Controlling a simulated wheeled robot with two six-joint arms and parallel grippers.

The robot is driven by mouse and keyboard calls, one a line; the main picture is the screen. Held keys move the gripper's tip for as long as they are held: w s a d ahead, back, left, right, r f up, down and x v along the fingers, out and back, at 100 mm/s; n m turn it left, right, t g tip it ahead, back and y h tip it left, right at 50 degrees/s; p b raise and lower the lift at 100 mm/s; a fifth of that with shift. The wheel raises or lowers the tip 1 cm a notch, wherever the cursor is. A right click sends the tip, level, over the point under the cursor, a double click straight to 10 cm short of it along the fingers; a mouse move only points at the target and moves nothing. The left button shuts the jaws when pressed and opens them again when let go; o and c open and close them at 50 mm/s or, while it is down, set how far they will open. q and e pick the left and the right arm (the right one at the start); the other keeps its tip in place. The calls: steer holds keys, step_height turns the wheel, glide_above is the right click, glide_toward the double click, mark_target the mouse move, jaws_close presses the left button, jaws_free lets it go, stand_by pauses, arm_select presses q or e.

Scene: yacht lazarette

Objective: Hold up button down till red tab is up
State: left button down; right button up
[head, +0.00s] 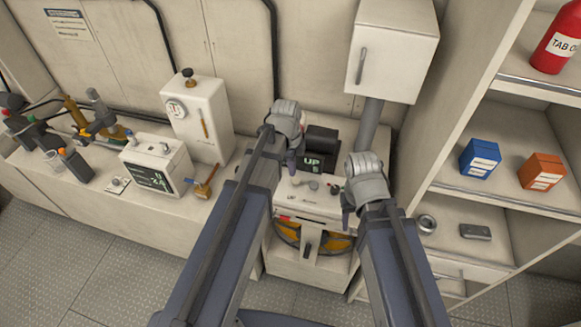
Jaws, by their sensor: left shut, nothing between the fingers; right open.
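My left gripper (292,166) is shut and empty, pointing down just left of the display, over the box's back left. Whether it touches a button is hidden. My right gripper (347,218) is open at the box's right side.
An orange and black wheel-like part (318,236) sits below the box front. A white cabinet (391,52) hangs above on a grey post. A white gauge box (199,118) and a small display unit (155,165) stand left. Shelves with blue (480,158) and orange (541,171) boxes are right.

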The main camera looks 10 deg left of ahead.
mark_target(292, 182)
arm_select(q)
step_height(292, 182, up, 8)
steer(key=p, duration=0.7)
steer(key=shift+r, duration=0.15)
steer(key=shift+a, duration=0.1)
steer(key=s+d+f+n+b, duration=0.2)
steer(key=f+b, duration=0.1)
steer(key=s+d+f+n+b, duration=0.1)
steer(key=s+f+n+b, duration=0.1)
steer(key=s+f+b, duration=0.1)
steer(key=s+d+f+n+b, duration=0.2)
steer(key=f+b, duration=0.3)
steer(key=shift+s+d+n+y, duration=0.15)
steer(key=shift+d+n+y, duration=0.2)
steer(key=shift+n+y, duration=0.05)
steer(key=s+d+f+n+y+b, duration=0.1)
steer(key=s+d+f+n+b, duration=0.2)
steer(key=s+f+n+b, duration=0.4)
steer(key=shift+d+f+n+g+b, duration=0.25)
steer(key=shift+f+n+g+b, duration=0.05)
steer(key=shift+f+n+b, duration=0.1)
